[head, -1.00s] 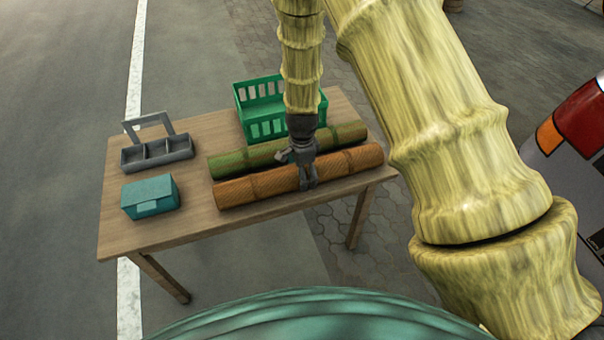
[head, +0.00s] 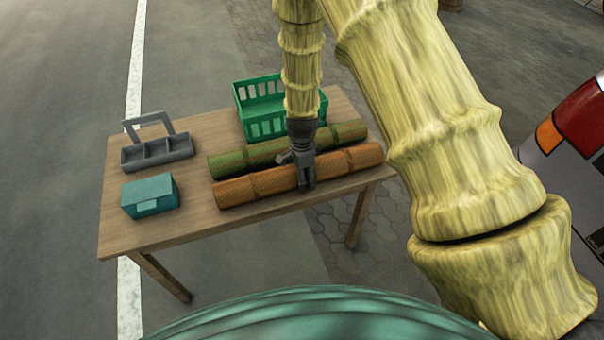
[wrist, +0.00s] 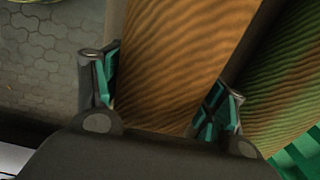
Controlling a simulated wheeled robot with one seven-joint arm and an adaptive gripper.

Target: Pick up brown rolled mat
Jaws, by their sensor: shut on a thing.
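The brown rolled mat (head: 248,188) lies along the front right part of the wooden table in the head view. My gripper (head: 306,184) reaches down over it from above, right of its middle. In the wrist view, the brown mat (wrist: 180,60) runs between the two fingers of my gripper (wrist: 160,100), one on each side, and the gripper is shut on it. The mat appears to rest on the table still. A green rolled mat (head: 236,162) lies behind it, close alongside.
The wooden table (head: 128,225) also holds a green crate (head: 265,127) at the back, a grey divided caddy (head: 157,150) with a handle at the left, and a teal box (head: 150,196) at the front left.

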